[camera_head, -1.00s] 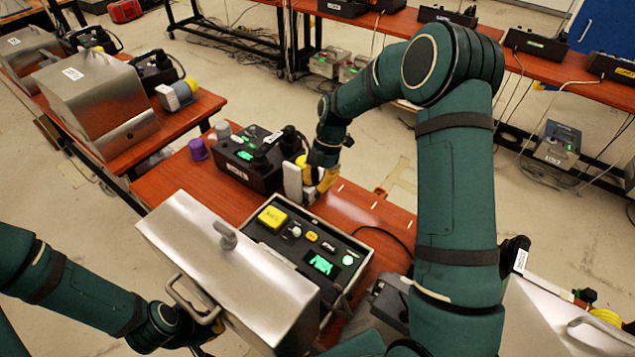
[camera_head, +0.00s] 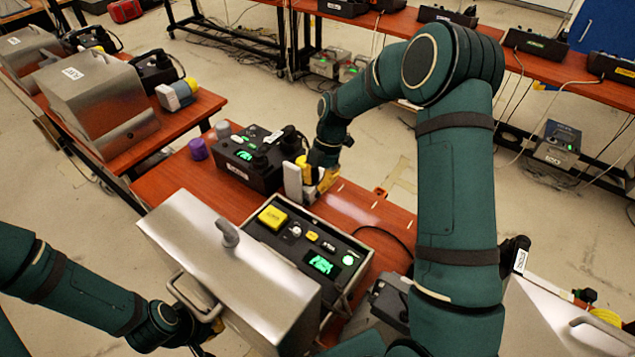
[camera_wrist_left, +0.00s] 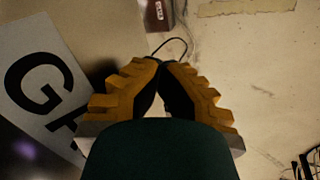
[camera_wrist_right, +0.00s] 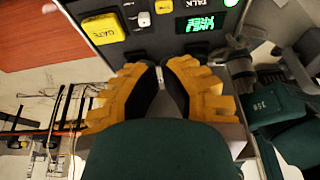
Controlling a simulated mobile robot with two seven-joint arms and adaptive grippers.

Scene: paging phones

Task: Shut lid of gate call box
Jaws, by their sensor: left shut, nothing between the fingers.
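The gate call box (camera_head: 350,232) stands on the red-brown table, its dark panel showing a yellow GATE button (camera_head: 272,217) and a green display. Its large silver lid (camera_head: 215,255) is open, leaning toward me, with a bar handle (camera_head: 187,298). My left gripper (camera_head: 217,325) is shut and empty beside the lid's outer side, mostly hidden by the lid. The left wrist view shows its fingertips (camera_wrist_left: 161,62) beside the lid's label (camera_wrist_left: 42,85). My right gripper (camera_head: 318,182) is at the box's far edge; its fingertips (camera_wrist_right: 159,66) are close together, and what lies between them is unclear.
A black phone unit (camera_head: 245,155) and a purple cup (camera_head: 198,149) stand behind the box. A grey unit (camera_head: 388,300) stands close on its right. Another closed silver box (camera_head: 95,95) is on the left table. Bare table (camera_head: 375,215) lies right of my right gripper.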

